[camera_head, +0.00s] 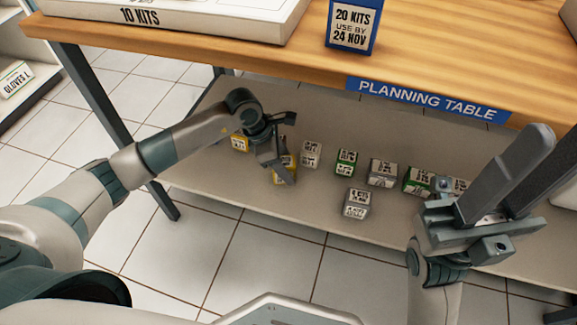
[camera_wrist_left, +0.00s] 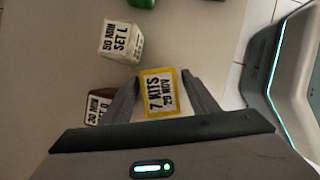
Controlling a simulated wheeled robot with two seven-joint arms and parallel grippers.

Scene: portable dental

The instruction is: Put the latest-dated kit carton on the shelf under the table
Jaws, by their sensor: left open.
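A yellow-edged carton reading 7 KITS, 29 NOV (camera_wrist_left: 159,93) lies between the fingers of my open left gripper (camera_wrist_left: 161,88). In the head view, my left gripper (camera_head: 281,168) reaches down over the grey shelf (camera_head: 300,206) and partly hides this yellow carton (camera_head: 290,162). A blue carton (camera_head: 351,27) reading 20 KITS, USE BY 24 NOV stands on the wooden table (camera_head: 410,60) above. My right gripper (camera_head: 515,185) is raised at the right; its finger gap is unclear.
Several small cartons stand along the shelf, including a green one (camera_head: 345,162), a white one (camera_head: 310,154) and a grey-white one (camera_head: 357,204) near the front edge. A large 10 KITS box (camera_head: 180,25) lies on the table. The shelf's front left is clear.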

